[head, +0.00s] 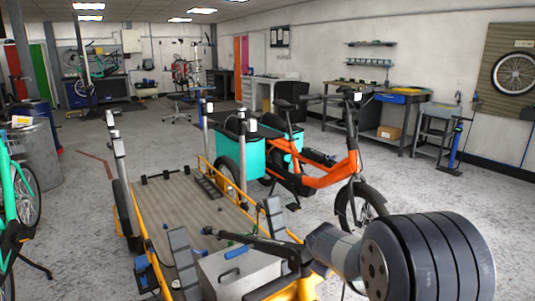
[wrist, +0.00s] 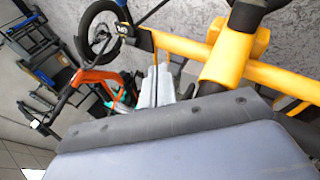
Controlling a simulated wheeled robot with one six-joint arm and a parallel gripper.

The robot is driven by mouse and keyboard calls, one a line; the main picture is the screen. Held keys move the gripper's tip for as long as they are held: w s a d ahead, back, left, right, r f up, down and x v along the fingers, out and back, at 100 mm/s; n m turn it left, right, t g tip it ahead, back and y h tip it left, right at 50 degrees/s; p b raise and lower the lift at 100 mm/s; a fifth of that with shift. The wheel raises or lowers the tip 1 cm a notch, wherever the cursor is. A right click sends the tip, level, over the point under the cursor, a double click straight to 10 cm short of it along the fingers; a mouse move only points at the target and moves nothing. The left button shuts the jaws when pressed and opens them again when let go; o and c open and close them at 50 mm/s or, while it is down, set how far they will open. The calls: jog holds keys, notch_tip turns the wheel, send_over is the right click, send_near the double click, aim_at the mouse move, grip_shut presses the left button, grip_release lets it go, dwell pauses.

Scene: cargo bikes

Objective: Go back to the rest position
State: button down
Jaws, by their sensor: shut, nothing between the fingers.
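My gripper (wrist: 155,86) shows in the wrist view as two pale grey fingers close together, standing up past the dark edge of the wrist housing. They are shut and hold nothing. In the head view my arm's dark banded joint fills the lower right, with a grey link running left from it; the fingers cannot be made out there. The arm is above the rear of a yellow cargo bike (head: 148,263), near its handlebar. Its yellow frame (wrist: 225,62) lies close beyond the fingers in the wrist view.
A grey case (head: 240,272) sits near the cargo bike's flat bed (head: 185,215). An orange bike (head: 325,180) with teal bags stands to the right. A green bike (head: 20,195) is at the left edge. Workbenches (head: 400,97) line the right wall. The floor behind is mostly clear.

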jog(key=a+m+g+p, duration=0.1)
jog(key=m, duration=0.1)
jog(key=s+a+m+g+p, duration=0.1)
jog(key=m, duration=0.1)
jog(key=shift+s+g+p, duration=0.2)
jog(key=shift+g+p, duration=0.1)
jog(key=shift+p, duration=0.1)
jog(key=shift+d+r, duration=0.1)
